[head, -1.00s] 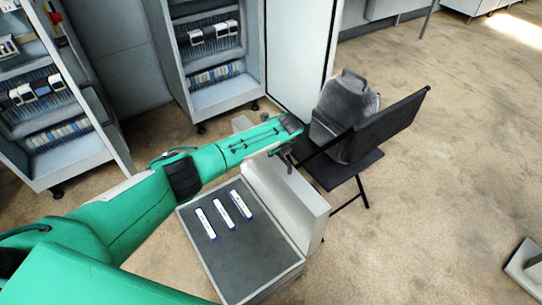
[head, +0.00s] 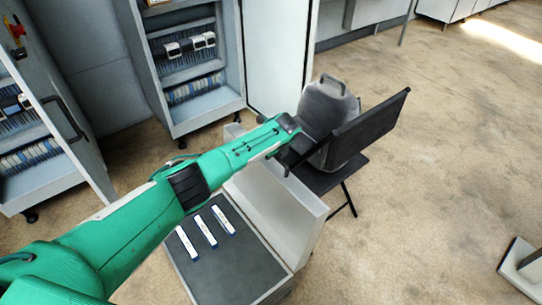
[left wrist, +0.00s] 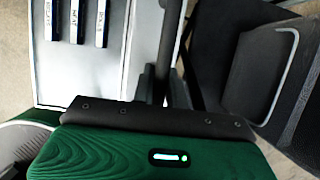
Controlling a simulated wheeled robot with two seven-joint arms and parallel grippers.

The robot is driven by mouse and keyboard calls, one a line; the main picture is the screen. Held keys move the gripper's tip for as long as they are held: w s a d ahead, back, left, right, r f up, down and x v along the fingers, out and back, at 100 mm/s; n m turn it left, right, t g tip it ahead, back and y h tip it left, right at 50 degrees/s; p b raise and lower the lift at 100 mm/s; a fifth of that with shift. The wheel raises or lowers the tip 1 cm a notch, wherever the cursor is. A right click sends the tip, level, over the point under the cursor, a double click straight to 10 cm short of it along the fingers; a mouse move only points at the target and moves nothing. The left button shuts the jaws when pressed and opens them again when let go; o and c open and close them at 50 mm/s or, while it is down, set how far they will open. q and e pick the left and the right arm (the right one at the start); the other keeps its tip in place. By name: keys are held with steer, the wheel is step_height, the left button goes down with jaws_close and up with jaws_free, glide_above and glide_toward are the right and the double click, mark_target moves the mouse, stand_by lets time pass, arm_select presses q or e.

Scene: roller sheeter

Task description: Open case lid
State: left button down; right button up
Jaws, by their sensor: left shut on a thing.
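The open case (head: 262,283) stands at the lower middle of the head view, with three white sticks (head: 206,230) lying on its dark grey insert. Its white lid (head: 285,205) is raised along the right side, with its inner face showing. My left gripper (head: 285,163) is at the upper edge of the lid, and the arm partly hides the lid and the case. In the left wrist view the fingers (left wrist: 163,85) are shut on the lid edge, and the insert with the sticks shows at the upper left. My right gripper is not in view.
A black folding chair (head: 365,130) with a grey backpack (head: 325,105) on it stands close behind the lid and gripper. Open cabinets (head: 190,65) stand at the back and left. The floor on the right is mostly clear, with a low block (head: 522,265) at the edge.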

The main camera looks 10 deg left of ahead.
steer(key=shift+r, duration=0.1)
arm_select(q)
steer(key=c, duration=1.4)
jaws_free()
steer(key=shift+r, duration=0.1)
